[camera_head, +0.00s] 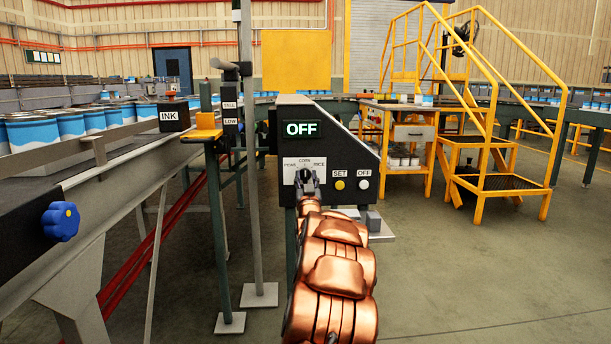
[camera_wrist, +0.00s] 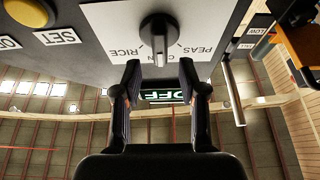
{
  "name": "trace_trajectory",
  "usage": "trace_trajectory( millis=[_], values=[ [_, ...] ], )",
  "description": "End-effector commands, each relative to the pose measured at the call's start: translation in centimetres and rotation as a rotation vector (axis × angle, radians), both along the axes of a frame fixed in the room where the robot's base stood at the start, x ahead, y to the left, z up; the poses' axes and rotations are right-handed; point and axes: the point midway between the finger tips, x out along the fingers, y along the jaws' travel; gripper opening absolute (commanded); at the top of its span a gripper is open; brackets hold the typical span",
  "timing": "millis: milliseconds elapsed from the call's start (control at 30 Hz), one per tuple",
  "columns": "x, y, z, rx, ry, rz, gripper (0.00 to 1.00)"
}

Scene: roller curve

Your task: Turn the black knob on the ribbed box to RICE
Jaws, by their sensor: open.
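The dark box (camera_head: 345,148) carries a lit display reading OFF (camera_head: 301,129). Below it is a white dial plate marked PEAS, CORN and RICE. In the wrist view, upside down, the black knob (camera_wrist: 157,26) stands on that plate, its white pointer line toward the CORN mark. RICE (camera_wrist: 124,52) lies to the left of it there. My gripper (camera_wrist: 160,75) is open, its two fingers apart just short of the knob, on its CORN side. I cannot see either finger touching it. My arm partly hides the dial in the head view.
A yellow SET button (camera_head: 340,185) and a grey OFF button (camera_head: 364,184) sit right of the dial. An INK box (camera_head: 173,117) and a post with TALL and LOW labels stand to the left. Yellow stairs (camera_head: 490,150) stand at right; the floor at lower right is clear.

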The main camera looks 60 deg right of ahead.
Motion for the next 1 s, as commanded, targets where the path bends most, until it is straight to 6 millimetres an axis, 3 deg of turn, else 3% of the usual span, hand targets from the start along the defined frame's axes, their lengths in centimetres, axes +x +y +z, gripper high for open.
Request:
trace_trajectory(
  millis=[400,800,1000],
  values=[
    [1.6,-2.0,0.9,0.002,0.001,0.0,0.42],
    [1.8,-2.2,1.2,0.001,-0.001,0.0,0.42],
    [1.8,-2.2,1.2,0.001,0.0,0.0,0.23]
  ],
)
